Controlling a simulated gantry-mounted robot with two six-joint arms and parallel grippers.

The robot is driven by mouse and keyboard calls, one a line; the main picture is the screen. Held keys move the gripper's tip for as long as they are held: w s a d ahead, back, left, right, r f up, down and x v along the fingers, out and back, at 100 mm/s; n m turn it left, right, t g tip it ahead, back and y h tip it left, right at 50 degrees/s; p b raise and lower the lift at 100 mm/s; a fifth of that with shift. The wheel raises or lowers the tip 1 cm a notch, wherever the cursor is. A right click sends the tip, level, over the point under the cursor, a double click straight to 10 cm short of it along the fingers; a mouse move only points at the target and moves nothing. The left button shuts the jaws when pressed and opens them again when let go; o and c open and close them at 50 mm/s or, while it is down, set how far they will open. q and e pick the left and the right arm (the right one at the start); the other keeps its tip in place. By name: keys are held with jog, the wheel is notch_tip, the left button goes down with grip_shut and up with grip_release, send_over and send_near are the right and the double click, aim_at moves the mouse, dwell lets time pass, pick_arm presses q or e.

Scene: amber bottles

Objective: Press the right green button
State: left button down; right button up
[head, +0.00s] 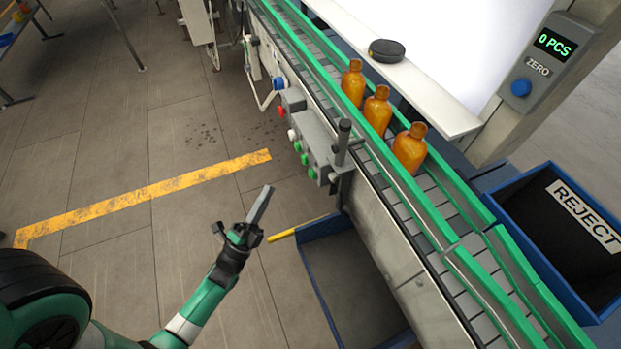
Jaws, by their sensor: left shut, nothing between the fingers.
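A grey control box (318,140) is fixed to the side of the conveyor. A row of small buttons runs along its face. My right gripper is not in view.
Amber bottles (376,110) stand on the conveyor between green rails (440,240). A black lever (343,140) rises beside the control box. A blue bin (320,260) is below it, a reject bin (560,175) at right. Floor left of my gripper is clear.

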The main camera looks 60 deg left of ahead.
pick_arm(q)
jog(key=shift+s+a+f+g+y, duration=0.3)
jog(key=shift+s+a, duration=0.05)
jog(key=shift+a, duration=0.1)
jog(key=b, duration=0.2)
send_near(312, 174)
jog(key=w+a+r, duration=0.3)
jog(key=a, duration=0.1)
jog(key=shift+a+r, duration=0.2)
jog(key=shift+r, duration=0.05)
dwell(1.6)
jog(key=shift+w, duration=0.4)
